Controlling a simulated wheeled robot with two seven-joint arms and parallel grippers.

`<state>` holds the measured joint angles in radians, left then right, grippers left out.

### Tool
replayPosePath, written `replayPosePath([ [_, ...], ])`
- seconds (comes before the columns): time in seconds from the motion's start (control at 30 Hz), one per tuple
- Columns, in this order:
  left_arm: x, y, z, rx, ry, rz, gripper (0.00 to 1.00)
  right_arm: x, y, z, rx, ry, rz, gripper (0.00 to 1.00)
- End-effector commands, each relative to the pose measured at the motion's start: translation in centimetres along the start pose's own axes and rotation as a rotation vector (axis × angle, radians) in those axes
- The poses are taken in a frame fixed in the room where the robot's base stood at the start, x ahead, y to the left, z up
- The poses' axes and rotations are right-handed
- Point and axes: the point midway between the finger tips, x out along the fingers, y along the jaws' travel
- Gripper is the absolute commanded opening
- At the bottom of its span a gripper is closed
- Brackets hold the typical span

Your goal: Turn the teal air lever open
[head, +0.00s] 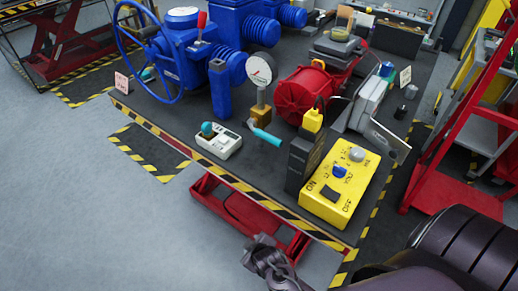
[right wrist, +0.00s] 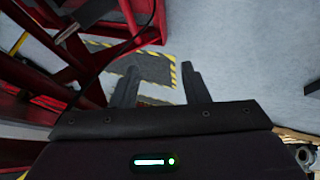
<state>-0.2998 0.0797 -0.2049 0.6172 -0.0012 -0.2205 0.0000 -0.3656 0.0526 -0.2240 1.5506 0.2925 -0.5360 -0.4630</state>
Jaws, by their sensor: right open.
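The teal air lever (head: 265,135) is a short teal handle on a small brass valve (head: 260,113), below a round white gauge (head: 258,70). It slants down to the right over the dark tabletop. My right gripper (right wrist: 160,88) is open in the right wrist view, with two dark fingers apart, nothing between them and floor beyond. In the head view a dark jointed part of mine (head: 270,262) shows low in front of the table, well apart from the lever; its finger state is unclear there. My left gripper is not identifiable in view.
A white device with a teal knob (head: 217,141) stands left of the lever. A black box (head: 302,160) and yellow control box (head: 341,185) stand right, with a red motor (head: 303,95) behind. The striped table edge (head: 230,177) is in front.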

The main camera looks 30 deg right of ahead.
Motion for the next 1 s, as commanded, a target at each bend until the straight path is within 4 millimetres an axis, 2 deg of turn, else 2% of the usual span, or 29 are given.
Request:
replayPosePath([
  [0.03, 0.9, 0.5, 0.0, 0.000, 0.002, 0.006, 0.36, -1.2, 1.4, -2.7, -0.002, 0.045, 0.029, 0.41],
  [0.1, 1.2, 0.8, -0.1, -0.001, 0.003, 0.009, 0.36, -3.1, 3.2, -5.6, -0.007, 0.089, 0.060, 0.41],
  [0.2, 1.7, 0.9, -0.1, -0.001, 0.004, 0.010, 0.36, -5.7, 5.3, -8.6, -0.010, 0.138, 0.095, 0.41],
  [0.3, 2.0, 0.8, -0.1, -0.002, 0.004, 0.008, 0.36, -7.9, 6.9, -10.8, -0.008, 0.176, 0.122, 0.41],
  [0.57, 2.8, -0.4, 0.2, -0.006, 0.002, -0.006, 0.36, -13.1, 10.1, -14.3, 0.001, 0.255, 0.172, 0.41],
  [0.77, 2.7, -0.5, 0.2, -0.007, 0.003, -0.008, 0.36, -12.6, 12.3, -15.5, -0.094, 0.292, 0.346, 0.41],
  [1.0, 2.7, -0.5, 0.1, -0.006, 0.003, -0.007, 0.36, -13.0, 15.4, -16.5, -0.273, 0.271, 0.656, 0.41],
])
